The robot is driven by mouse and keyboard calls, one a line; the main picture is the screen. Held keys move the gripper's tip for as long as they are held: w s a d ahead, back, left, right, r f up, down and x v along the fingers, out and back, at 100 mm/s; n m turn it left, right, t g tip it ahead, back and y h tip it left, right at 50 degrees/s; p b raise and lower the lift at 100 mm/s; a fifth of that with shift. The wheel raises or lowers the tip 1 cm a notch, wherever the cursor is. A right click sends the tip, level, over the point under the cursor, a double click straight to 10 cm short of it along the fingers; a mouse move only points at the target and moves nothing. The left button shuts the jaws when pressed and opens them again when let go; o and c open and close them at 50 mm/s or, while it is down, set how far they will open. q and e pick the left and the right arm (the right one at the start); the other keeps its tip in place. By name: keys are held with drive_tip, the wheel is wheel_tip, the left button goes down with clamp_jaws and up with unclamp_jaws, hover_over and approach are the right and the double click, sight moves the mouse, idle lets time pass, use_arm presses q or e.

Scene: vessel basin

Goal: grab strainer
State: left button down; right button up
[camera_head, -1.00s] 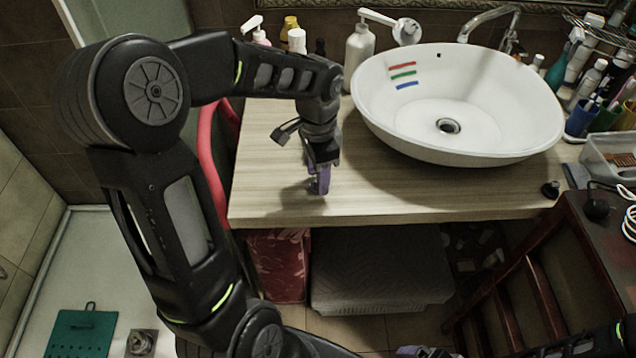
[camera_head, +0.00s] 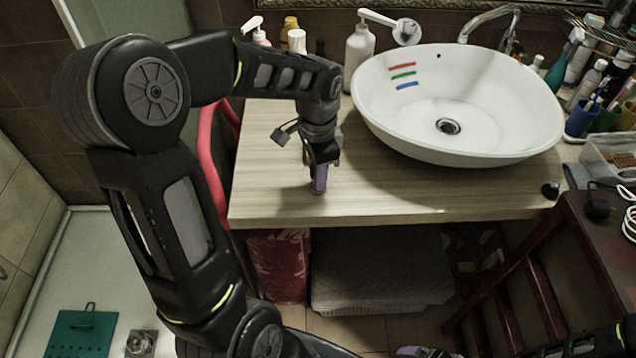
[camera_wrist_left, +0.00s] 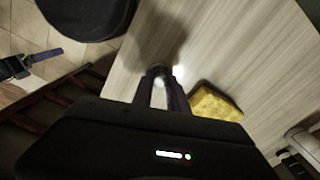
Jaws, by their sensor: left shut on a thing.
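My left gripper (camera_head: 318,188) points down over the wooden counter near its front edge, left of the white basin. In the left wrist view its two dark fingers (camera_wrist_left: 161,80) are closed on a small, round, shiny thing (camera_wrist_left: 160,82), which looks like the strainer. The fingers cover most of it, and in the head view it is hidden by the gripper. My right gripper (camera_head: 422,352) shows only in part at the bottom edge of the head view, low and away from the counter; its jaws cannot be made out.
The white basin (camera_head: 530,135) with a dark drain (camera_head: 448,126) stands on the counter (camera_head: 270,205). A yellow sponge (camera_wrist_left: 215,103) lies right beside the left fingers. A soap bottle (camera_head: 359,48) stands behind. A dark red wooden frame (camera_head: 540,285) is at the right.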

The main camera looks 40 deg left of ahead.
use_arm(q)
wheel_tip(320, 180, up, 10)
idle(0.6)
